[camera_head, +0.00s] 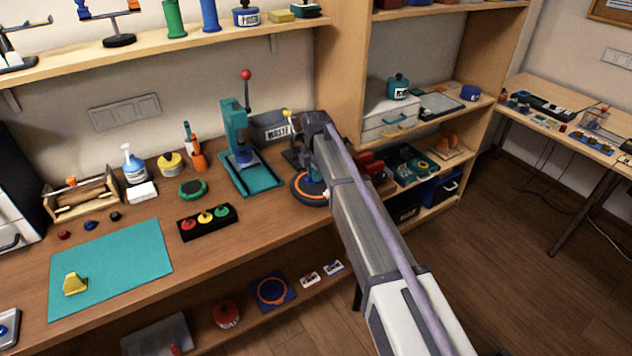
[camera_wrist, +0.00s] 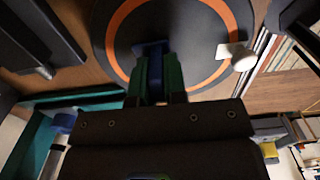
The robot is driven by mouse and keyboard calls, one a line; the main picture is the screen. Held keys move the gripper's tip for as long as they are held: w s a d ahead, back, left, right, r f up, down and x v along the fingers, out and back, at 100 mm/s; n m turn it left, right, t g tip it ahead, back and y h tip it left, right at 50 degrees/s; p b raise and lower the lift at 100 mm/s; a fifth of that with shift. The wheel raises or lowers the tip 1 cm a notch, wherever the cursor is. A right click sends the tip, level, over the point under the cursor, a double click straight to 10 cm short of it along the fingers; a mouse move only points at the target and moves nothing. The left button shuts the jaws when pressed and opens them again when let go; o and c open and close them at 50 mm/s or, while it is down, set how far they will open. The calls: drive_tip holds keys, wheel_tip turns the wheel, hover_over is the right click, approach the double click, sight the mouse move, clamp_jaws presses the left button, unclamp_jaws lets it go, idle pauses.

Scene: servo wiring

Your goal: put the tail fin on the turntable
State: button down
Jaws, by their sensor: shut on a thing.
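The turntable is a dark grey disc with an orange ring (camera_head: 300,196) on the bench, right of the teal press. It also fills the top of the wrist view, its orange ring (camera_wrist: 122,22) showing clearly. My gripper (camera_wrist: 156,76) is over the turntable, its green fingers shut on a blue piece, which I take to be the tail fin (camera_wrist: 153,49). The fin's end sticks out past the fingertips over the disc. I cannot tell whether it touches. In the head view, my arm hides most of the gripper and part of the turntable.
A pale knob on a bracket (camera_wrist: 243,58) sits at the disc's right edge. The teal press (camera_head: 236,140) stands close on the left, and a grey WASTE bin (camera_head: 272,128) is behind. A yellow piece (camera_head: 75,284) lies on the teal mat (camera_head: 120,262).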

drive_tip(key=shift+r, duration=0.2)
drive_tip(key=shift+f, duration=0.3)
drive_tip(key=c, duration=1.2)
unclamp_jaws()
drive_tip(key=shift+r, duration=0.1)
drive_tip(key=shift+o, duration=0.2)
wheel_tip(320, 180, up, 12)
drive_tip(key=p, duration=1.2)
drive_tip(key=shift+r, duration=0.15)
